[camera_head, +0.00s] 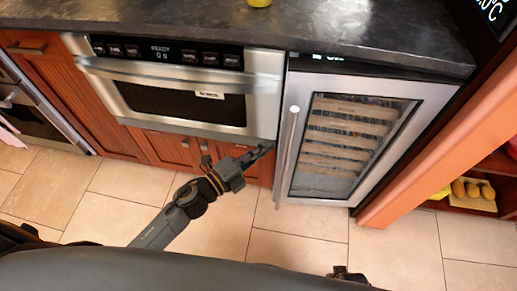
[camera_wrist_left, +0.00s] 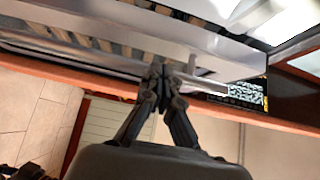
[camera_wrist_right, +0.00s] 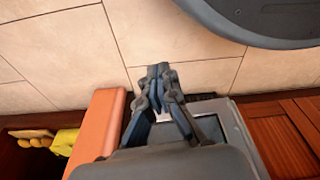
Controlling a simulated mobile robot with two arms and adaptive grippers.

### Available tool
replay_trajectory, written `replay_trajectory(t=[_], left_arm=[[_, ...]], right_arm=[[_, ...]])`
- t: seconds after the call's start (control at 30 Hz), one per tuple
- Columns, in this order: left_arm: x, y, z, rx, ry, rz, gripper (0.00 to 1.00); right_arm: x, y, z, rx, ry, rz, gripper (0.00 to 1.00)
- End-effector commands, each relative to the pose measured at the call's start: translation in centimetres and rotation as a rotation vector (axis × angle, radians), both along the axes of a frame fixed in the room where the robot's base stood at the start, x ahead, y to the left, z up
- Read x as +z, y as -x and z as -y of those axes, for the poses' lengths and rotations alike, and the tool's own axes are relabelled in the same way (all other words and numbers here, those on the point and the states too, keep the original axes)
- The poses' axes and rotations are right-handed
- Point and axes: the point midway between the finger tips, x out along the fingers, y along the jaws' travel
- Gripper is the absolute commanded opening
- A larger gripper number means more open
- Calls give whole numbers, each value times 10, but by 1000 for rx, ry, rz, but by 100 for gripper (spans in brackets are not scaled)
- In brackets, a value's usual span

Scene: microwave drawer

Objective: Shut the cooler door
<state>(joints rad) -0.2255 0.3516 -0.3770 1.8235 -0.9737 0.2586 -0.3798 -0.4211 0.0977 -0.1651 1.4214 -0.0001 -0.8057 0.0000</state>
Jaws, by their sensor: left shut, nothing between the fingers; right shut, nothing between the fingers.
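The cooler (camera_head: 350,130) stands under the right end of the counter. Its steel-framed glass door (camera_head: 415,100) shows wooden racks behind it, and a vertical handle (camera_head: 288,135) runs along its left side. I cannot tell whether the door is flush or slightly ajar. My left gripper (camera_head: 268,149) is shut and empty, just left of the door's handle side. In the left wrist view its fingertips (camera_wrist_left: 162,72) overlap the steel handle bar (camera_wrist_left: 75,55); contact is unclear. My right gripper (camera_wrist_right: 159,72) is shut and empty, seen over floor tiles.
An oven (camera_head: 180,85) is left of the cooler, above wooden cabinet doors (camera_head: 165,147). An orange panel (camera_head: 440,150) stands right of the cooler, beside a low shelf with yellow items (camera_head: 470,190). The tiled floor (camera_head: 300,222) in front is clear.

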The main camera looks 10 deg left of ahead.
Motion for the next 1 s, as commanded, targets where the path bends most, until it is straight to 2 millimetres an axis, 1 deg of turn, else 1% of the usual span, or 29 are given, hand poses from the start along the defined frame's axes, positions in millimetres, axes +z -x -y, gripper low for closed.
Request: replay_trajectory(t=[0.03, 0.2, 0.4, 0.83, 0.93, 1.0], left_arm=[[2, -10, 6, 1, 2, 2, 0], [1, -33, 25, 2, 2, 0, 0], [0, -49, 38, 3, 2, -2, 0], [-1, -52, 40, 2, 2, -4, 0], [0, -61, 39, -15, 0, -1, 0], [0, -70, 37, -40, -2, 0, 0]], right_arm=[[-1, 2, 0, 0, 0, -2, 0], [-6, 5, 1, 1, 0, -5, 0], [-7, 6, 1, 1, 0, -4, 0], [-7, 6, 1, 1, 1, -4, 0], [-8, 6, 1, 1, 1, -5, 0], [-8, 6, 1, 1, 2, -7, 0]])
